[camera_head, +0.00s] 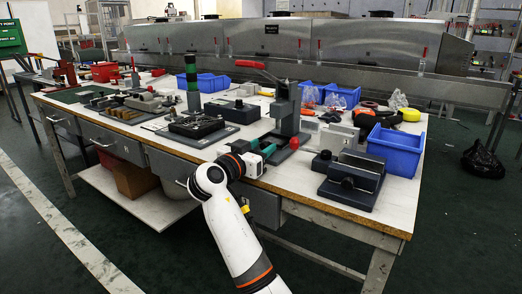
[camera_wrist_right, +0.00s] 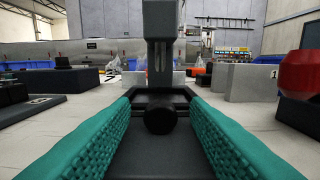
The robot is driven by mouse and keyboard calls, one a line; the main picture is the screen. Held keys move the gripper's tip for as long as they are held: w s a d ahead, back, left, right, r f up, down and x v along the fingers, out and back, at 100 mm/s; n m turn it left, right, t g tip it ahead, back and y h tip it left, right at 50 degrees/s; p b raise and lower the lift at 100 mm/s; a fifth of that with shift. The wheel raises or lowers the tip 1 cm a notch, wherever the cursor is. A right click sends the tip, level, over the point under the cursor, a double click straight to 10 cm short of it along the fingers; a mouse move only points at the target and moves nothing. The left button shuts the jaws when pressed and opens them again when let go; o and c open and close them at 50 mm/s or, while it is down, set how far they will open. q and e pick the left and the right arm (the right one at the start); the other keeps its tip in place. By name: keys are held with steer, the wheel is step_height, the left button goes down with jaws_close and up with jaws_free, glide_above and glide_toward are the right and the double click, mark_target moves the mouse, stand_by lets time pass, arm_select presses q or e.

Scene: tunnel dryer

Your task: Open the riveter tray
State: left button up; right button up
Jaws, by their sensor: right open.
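The riveter (camera_head: 284,112) is a grey upright press with a red lever, standing on the workbench; its grey column (camera_wrist_right: 160,30) also rises ahead in the right wrist view. The dark riveter tray (camera_wrist_right: 182,97) sits at the column's foot, with a round black knob (camera_wrist_right: 160,121) on its near side. In the head view the tray is mostly hidden by my right gripper (camera_head: 268,150). The right gripper's teal fingers (camera_wrist_right: 160,125) are spread on both sides of the knob, with visible gaps. Contact is not visible. My left gripper is out of view.
A red ball (camera_head: 294,143) is close to the right gripper and shows large in the wrist view (camera_wrist_right: 300,74). A black-and-grey fixture (camera_head: 350,180) stands to the right, a dark fixture block (camera_head: 200,128) to the left. Blue bins (camera_head: 394,150) stand behind.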

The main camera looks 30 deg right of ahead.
steer(key=shift+w+d, duration=0.1)
steer(key=shift+d, duration=0.1)
jaws_close()
steer(key=v, duration=0.7)
steer(key=shift+a, duration=0.1)
jaws_free()
